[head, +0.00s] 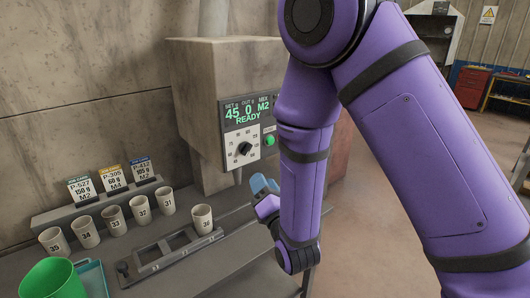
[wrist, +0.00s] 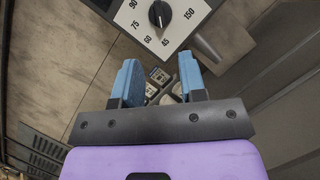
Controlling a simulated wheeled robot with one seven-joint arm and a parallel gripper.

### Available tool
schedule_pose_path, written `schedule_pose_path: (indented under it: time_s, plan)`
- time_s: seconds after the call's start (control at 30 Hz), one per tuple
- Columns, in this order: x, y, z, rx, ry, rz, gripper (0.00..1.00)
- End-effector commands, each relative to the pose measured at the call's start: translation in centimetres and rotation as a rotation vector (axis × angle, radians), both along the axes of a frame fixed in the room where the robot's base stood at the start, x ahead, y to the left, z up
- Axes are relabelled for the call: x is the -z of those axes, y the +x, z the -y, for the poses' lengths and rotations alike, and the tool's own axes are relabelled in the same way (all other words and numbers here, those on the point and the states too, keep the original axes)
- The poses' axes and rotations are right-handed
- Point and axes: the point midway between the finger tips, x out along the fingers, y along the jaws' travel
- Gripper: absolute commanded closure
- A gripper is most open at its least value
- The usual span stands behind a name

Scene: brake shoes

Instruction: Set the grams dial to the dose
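The grams dial (head: 245,148) is a black knob on a white numbered plate on the dosing machine's front. It also shows at the top of the wrist view (wrist: 160,14), with the numbers 90, 75, 60, 45 and 150 around it. The display (head: 247,112) reads SET 45, OUT 0, M2, READY. Job cards (head: 114,177) show P-527 150 g M2, P-305 60 g M4 and P-412 105 g M2. My gripper (wrist: 159,78) has its blue fingers apart, with nothing between them. It is below the dial, not touching it; my arm partly hides it in the head view.
A green button (head: 269,140) sits right of the dial. Several numbered cups stand on the bench, with cup 36 (head: 202,219) near a grey rail fixture (head: 170,254). A green bucket (head: 52,279) is at lower left. Open floor lies to the right.

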Motion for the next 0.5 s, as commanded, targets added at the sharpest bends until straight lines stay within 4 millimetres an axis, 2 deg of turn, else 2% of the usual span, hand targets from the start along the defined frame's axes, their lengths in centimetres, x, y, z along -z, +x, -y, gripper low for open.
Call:
schedule_pose_path:
  time_s: [0.17,0.5]
  plan:
    - [-0.1,0.6,-0.4,0.004,-0.013,0.019,0.62]
    - [-1.8,5.6,-2.0,0.004,-0.011,0.019,0.62]
